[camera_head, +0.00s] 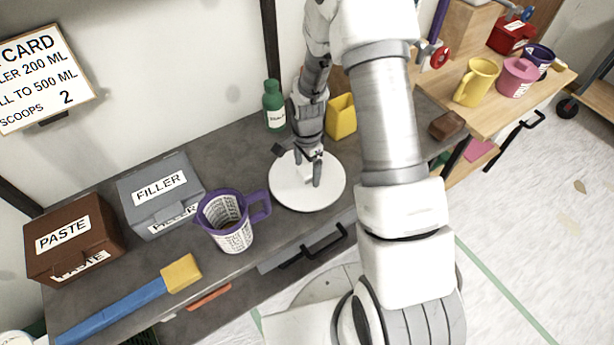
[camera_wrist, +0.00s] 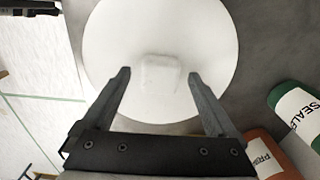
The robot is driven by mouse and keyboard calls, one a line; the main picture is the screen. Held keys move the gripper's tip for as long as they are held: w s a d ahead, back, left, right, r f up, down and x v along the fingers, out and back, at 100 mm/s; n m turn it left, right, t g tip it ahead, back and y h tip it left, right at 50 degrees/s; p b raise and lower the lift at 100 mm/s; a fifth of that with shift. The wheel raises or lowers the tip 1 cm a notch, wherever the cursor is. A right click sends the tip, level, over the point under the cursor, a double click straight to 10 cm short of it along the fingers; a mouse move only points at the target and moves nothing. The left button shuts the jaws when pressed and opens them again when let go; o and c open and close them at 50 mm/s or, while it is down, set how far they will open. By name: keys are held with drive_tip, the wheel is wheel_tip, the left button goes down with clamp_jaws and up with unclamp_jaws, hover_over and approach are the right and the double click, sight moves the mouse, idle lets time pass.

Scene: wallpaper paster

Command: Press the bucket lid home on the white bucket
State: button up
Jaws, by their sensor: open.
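The bucket lid (camera_head: 290,193) is a white disc that looks flat on the dark counter, right of the purple-handled jug. In the wrist view the lid (camera_wrist: 160,25) fills the upper middle, with a small raised white grip block (camera_wrist: 160,74) at its centre. My gripper (camera_head: 312,170) is over the lid, pointing down. In the wrist view my gripper (camera_wrist: 159,73) is open, with one finger on each side of the grip block and a gap at both. Contact cannot be told. A white rounded edge (camera_head: 14,339) at the bottom left corner may be the bucket; most of it is out of view.
The purple-handled jug (camera_head: 236,240) stands close left of the lid. The filler box (camera_head: 160,205), paste box (camera_head: 62,260) and blue-handled brush (camera_head: 110,315) lie further left. A green bottle (camera_head: 274,112) and yellow container (camera_head: 341,120) stand behind. The counter's front edge is close.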

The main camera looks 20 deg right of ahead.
clamp_jaws()
idle(0.5)
